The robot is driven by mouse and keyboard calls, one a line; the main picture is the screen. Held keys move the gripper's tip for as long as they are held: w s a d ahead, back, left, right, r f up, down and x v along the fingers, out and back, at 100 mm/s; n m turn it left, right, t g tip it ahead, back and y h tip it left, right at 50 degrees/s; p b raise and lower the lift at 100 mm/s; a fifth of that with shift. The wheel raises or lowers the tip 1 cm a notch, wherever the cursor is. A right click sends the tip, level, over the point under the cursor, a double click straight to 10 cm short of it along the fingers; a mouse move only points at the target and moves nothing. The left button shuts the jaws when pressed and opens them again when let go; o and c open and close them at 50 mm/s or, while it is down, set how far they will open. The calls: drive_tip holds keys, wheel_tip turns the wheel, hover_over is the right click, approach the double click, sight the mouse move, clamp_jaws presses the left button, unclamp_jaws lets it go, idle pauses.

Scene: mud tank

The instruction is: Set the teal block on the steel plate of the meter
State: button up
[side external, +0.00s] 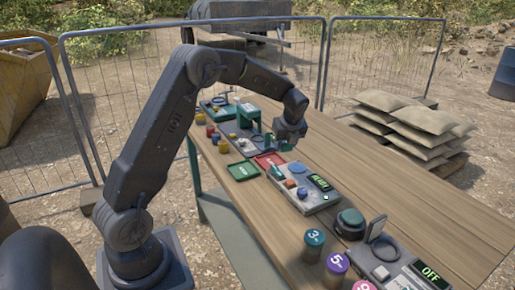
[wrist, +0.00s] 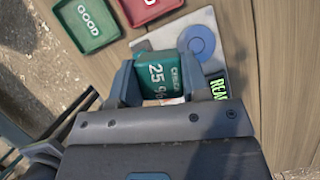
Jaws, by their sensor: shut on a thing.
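The teal block (wrist: 163,72), marked "25 %", is held between the two fingers of my gripper (wrist: 165,85) in the wrist view. In the side view my gripper (side external: 289,143) is over the table, just behind the meter (side external: 322,202), with a bit of teal below its fingers. The meter is a grey box with a lit green display (side external: 319,183). A light grey plate with a blue round mark (wrist: 197,40) lies beyond the block in the wrist view. The block and fingers hide part of the meter. I cannot tell the block's height above it.
A green tray marked GOOD (side external: 243,171) and a red tray (side external: 269,160) lie close by. A green-framed device (side external: 250,125) stands behind. The table's right side is clear.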

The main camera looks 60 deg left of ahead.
drive_tip(key=w+d+m, duration=0.1)
drive_tip(key=w, duration=0.4)
hover_over(296, 165)
drive_tip(key=d, duration=0.1)
drive_tip(key=shift+s+d+f, duration=0.1)
drive_tip(key=shift+f, duration=1.35)
drive_tip(key=shift+s+d+f, duration=0.1)
drive_tip(key=shift+f, duration=1.35)
drive_tip(key=shift+f, duration=1.1)
drive_tip(key=o, duration=1.4)
wheel_tip(296, 165, up, 8)
drive_tip(key=shift+f, duration=0.25)
